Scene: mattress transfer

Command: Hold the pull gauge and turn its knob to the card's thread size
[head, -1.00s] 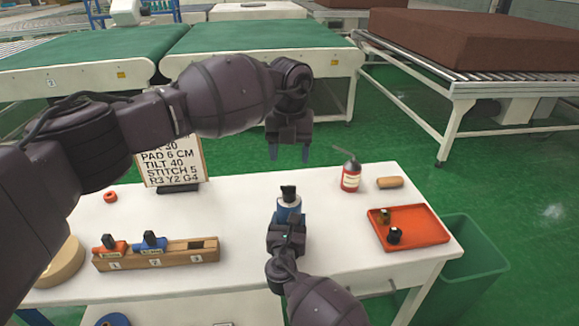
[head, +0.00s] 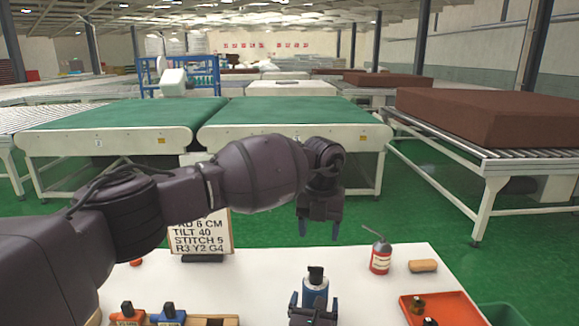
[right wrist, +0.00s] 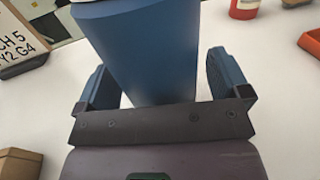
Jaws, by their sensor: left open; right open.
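The pull gauge (head: 314,292) looks to be the blue upright body with a black knob (head: 316,273) on top, standing on the white table. My right gripper (head: 313,301) is open at its near side. In the right wrist view the blue body (right wrist: 150,50) lies between the spread fingers of the right gripper (right wrist: 160,78), with gaps at both sides. My left gripper (head: 320,232) is open and empty, above and beyond the knob. The card (head: 203,238) reads "6 CM, TILT 40, STITCH 5, R3 Y2 G4". Its upper lines are hidden by my left arm.
An orange tray (head: 445,303) holds small dark knobs. A wooden rack (head: 215,321) with orange and blue tools is at the lower left. Conveyors (head: 290,115) stand behind the table.

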